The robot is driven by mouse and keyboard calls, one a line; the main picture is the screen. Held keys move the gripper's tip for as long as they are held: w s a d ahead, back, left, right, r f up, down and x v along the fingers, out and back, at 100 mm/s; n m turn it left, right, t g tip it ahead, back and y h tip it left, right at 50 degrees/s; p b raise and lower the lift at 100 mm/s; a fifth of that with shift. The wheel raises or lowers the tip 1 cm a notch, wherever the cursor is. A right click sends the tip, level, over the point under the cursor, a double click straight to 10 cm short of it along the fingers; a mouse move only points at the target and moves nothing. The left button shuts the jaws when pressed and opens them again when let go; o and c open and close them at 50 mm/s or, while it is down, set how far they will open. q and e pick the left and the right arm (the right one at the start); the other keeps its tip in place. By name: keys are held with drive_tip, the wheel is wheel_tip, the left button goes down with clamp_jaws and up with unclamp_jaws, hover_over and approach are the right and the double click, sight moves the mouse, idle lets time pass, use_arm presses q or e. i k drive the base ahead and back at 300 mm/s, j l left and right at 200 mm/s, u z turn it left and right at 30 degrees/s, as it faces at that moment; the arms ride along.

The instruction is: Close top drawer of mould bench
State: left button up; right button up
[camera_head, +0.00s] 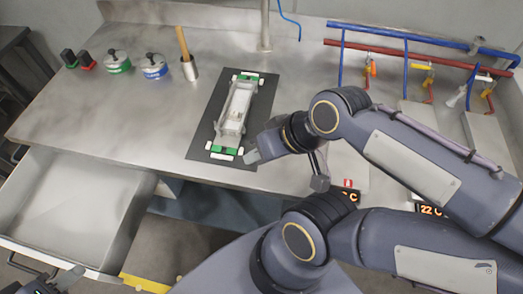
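The mould bench (120,120) has a wide metal top. Its top drawer (70,205) is pulled out at the lower left and looks empty, with a dark handle (28,264) on its front. My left gripper (62,279) shows only in part at the bottom left edge, close to the drawer front beside the handle; I cannot tell whether it touches. My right gripper (286,170) is above the bench's front edge, fingers apart, with nothing between them.
A clear mould with green ends (232,115) lies on a dark mat (204,145). Red and blue pipes (400,50) run at the right.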

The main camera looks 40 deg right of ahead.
sight(64, 211)
drive_tip(key=k, duration=0.5)
drive_tip(key=i+j+u, duration=0.1)
drive_tip(key=j+u, duration=0.2)
drive_tip(key=u, duration=0.15)
drive_tip(key=i+j+u, duration=0.1)
drive_tip(key=j+u, duration=0.15)
drive_tip(key=u, duration=0.15)
